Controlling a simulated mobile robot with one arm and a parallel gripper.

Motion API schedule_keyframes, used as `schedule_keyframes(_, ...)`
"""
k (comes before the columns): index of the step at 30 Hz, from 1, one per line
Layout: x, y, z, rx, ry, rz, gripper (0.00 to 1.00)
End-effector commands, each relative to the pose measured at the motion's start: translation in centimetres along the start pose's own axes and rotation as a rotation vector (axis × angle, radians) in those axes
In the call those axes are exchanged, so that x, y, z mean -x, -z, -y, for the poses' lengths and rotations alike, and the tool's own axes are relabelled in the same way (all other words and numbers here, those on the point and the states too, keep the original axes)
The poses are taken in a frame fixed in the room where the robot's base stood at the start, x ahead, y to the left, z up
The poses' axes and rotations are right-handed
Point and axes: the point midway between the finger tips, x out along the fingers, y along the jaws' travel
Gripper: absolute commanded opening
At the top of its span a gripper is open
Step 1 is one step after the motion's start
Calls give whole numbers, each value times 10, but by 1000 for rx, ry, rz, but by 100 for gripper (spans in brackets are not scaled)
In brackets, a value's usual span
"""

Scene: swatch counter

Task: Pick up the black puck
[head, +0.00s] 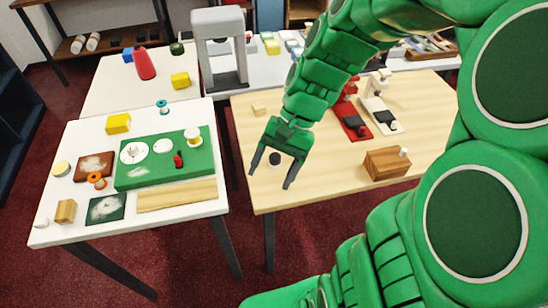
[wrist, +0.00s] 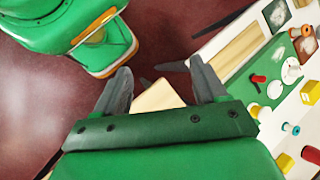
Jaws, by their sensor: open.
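The black puck (head: 275,159) is a small dark disc on the pale wooden table (head: 252,190), near its front left edge. In the head view it shows between the two fingers of my gripper (head: 270,180). My gripper is open, pointing down, with nothing held between its fingers. I cannot tell how high it is above the table. In the wrist view my gripper (wrist: 160,66) has its fingers spread over a corner of the wooden table (wrist: 158,97) and the floor. The puck does not show there.
A brown wooden block (head: 387,163) stands at the table's right front. Red (head: 350,118) and cream (head: 377,103) machines stand farther back, and a small pale block (head: 259,109) lies at the left back. A white table (head: 70,222) with a green board (head: 135,180) is across a gap.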

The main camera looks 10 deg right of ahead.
Motion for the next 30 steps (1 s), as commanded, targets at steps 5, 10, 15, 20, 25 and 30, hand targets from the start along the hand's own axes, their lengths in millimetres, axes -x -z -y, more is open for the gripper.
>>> schedule_keyframes(5, -4, 30, 9, -105, 94, 56, 72)
schedule_keyframes(10, -6, 60, 15, -211, 183, 103, 72)
schedule_keyframes(15, -8, 91, 17, -324, 271, 150, 72)
schedule_keyframes(20, -12, 122, 14, -435, 352, 198, 72)
schedule_keyframes(25, -16, 156, 6, -561, 438, 245, 72)
schedule_keyframes(30, -21, 192, -8, -690, 524, 292, 72)
